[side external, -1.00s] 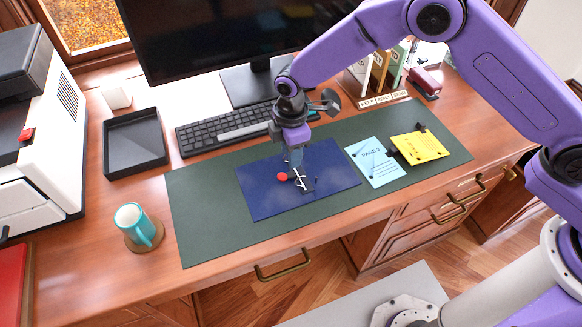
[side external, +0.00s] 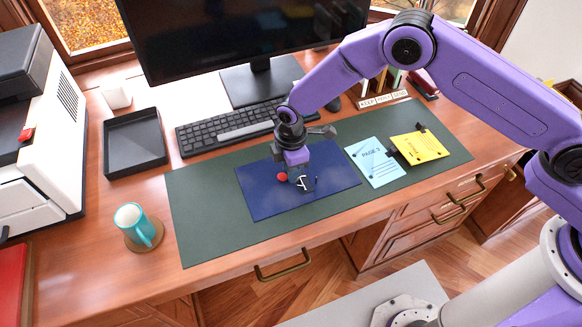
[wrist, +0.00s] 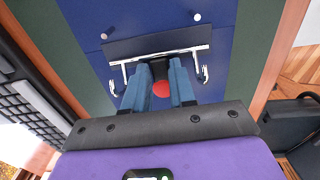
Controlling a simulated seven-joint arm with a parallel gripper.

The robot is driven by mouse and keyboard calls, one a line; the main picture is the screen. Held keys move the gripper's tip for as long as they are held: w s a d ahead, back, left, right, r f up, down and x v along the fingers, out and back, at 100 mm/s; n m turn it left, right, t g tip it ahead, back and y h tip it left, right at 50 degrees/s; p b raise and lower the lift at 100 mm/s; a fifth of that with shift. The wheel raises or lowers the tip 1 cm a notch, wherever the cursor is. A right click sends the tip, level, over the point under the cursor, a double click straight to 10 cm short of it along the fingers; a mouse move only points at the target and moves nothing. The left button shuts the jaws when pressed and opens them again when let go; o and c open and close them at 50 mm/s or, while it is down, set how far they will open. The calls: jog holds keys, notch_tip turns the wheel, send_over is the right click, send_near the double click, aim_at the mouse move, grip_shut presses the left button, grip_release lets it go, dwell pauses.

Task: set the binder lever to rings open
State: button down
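The blue binder (side external: 262,195) lies open and flat on the green desk mat. Its metal ring mechanism (side external: 306,183) is on the right part of the cover, and in the wrist view the silver ring bar (wrist: 190,50) runs crosswise with curved hooks at both ends. Whether the rings meet is too small to tell. The lever's red knob (side external: 282,177) shows just left of my gripper (side external: 299,174). In the wrist view the red knob (wrist: 161,89) appears in the gap between the two blue-grey fingers of my gripper (wrist: 159,66), which look parted. Contact with the lever cannot be told.
Blue page (side external: 375,162) and yellow page (side external: 419,147) lie right of the binder. Keyboard (side external: 222,132) and monitor (side external: 245,35) stand behind. A black tray (side external: 134,142) and teal mug (side external: 133,222) are at left. The mat left of the binder is clear.

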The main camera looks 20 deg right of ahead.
aim_at(284, 176)
jog(key=shift+a+h, duration=0.2)
jog(key=shift+h, duration=0.4)
jog(key=c, duration=1.2)
grip_release()
notch_tip(284, 176, up, 17)
jog(key=a, duration=0.1)
jog(key=shift+a+r, duration=0.15)
jog(key=shift+a, duration=0.15)
